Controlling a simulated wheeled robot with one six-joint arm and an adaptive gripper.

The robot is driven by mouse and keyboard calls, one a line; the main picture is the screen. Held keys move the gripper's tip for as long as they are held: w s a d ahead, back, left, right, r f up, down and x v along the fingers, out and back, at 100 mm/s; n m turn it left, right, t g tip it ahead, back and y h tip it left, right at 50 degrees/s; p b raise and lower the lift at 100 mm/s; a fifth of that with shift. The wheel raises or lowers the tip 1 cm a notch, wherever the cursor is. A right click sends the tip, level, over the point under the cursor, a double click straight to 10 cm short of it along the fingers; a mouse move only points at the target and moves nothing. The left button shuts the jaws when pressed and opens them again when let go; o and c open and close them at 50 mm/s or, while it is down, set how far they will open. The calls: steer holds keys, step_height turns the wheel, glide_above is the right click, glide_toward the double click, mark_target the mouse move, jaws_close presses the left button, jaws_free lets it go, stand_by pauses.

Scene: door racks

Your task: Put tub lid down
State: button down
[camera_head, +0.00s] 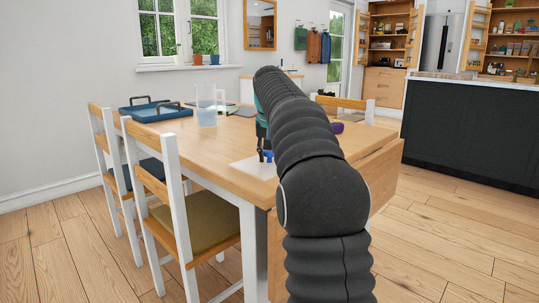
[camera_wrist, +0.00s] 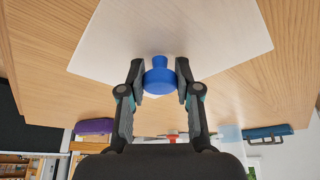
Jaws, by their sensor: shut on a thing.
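The tub lid (camera_wrist: 159,78) is a small blue piece with a rounded knob. It is between the fingertips of my gripper (camera_wrist: 159,82), which is shut on it. In the head view my gripper (camera_head: 263,147) points down near the table's front edge, with a bit of the blue lid (camera_head: 268,157) showing at its tips. A white mat (camera_head: 250,168) lies on the table by the lid, and the white mat also fills the top of the wrist view (camera_wrist: 200,35). I cannot tell whether the lid touches it. My arm hides part of the table.
A clear tub-like container (camera_head: 206,115) stands on the wooden table (camera_head: 222,152), with a blue tray (camera_head: 155,112) left of it. A purple item (camera_head: 337,128) is right of my arm. Chairs (camera_head: 195,215) line the table's left side.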

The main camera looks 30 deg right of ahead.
steer(key=c, duration=0.8)
jaws_free()
steer(key=shift+f, duration=0.1)
steer(key=p+v, duration=0.3)
steer(key=v, duration=0.9)
steer(key=shift+w, duration=0.1)
